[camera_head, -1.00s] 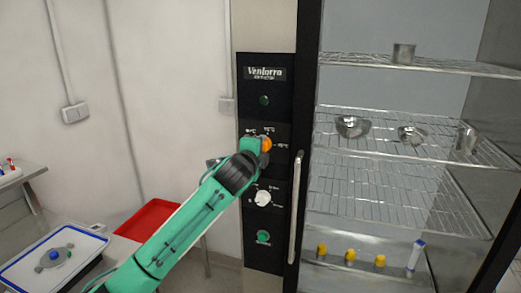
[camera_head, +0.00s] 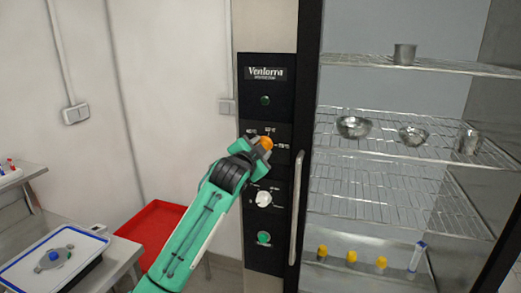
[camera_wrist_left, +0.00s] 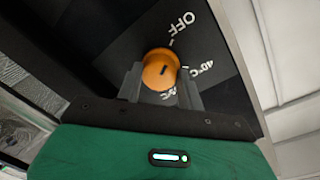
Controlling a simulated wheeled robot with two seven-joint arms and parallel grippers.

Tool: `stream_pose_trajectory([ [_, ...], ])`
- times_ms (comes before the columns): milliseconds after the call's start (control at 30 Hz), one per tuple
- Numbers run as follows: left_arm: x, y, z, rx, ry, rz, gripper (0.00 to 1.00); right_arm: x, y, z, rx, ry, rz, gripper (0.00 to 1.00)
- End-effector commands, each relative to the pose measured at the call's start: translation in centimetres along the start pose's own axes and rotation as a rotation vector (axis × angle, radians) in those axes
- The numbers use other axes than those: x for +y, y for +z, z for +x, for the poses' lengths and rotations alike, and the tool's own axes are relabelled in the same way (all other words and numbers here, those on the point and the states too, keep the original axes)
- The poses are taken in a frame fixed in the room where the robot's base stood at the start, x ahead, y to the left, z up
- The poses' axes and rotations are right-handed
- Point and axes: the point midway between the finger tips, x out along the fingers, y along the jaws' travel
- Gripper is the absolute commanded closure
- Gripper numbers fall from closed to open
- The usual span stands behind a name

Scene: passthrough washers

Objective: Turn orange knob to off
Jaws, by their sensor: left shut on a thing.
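The orange knob (camera_head: 267,142) sits on the black control panel of the Ventorra cabinet, at the left of its glass door. My left gripper (camera_head: 259,146) is at the knob and partly covers it. In the left wrist view the orange knob (camera_wrist_left: 160,68) stands between the two fingers of my left gripper (camera_wrist_left: 161,90), which are shut on its sides. A short dark mark on the knob's face slants up and right, roughly towards the OFF label (camera_wrist_left: 181,24). A 40°C label is to the right of the knob. My right gripper is not in view.
A white knob (camera_head: 264,198) and a green button (camera_head: 264,238) are lower on the panel. The vertical door handle (camera_head: 297,210) is close on the right. A red tray (camera_head: 150,225) and a white tray (camera_head: 25,270) are at the left.

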Motion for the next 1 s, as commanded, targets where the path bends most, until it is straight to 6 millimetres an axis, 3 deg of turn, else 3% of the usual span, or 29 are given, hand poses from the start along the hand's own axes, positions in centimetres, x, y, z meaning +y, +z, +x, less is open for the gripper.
stream_pose_trajectory([
  [667,0.23,0.2,0.03,0.0,0.004,-0.058,0.85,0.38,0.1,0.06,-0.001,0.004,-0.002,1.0],
  [700,0.23,0.2,0.03,0.0,0.004,-0.058,0.55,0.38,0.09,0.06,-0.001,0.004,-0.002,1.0],
  [767,0.21,0.19,0.03,0.0,0.003,-0.058,0.43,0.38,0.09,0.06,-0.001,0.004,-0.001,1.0],
  [1000,0.1,0.1,0.01,0.002,0.001,-0.056,0.41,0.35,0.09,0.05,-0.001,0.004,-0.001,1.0],
])
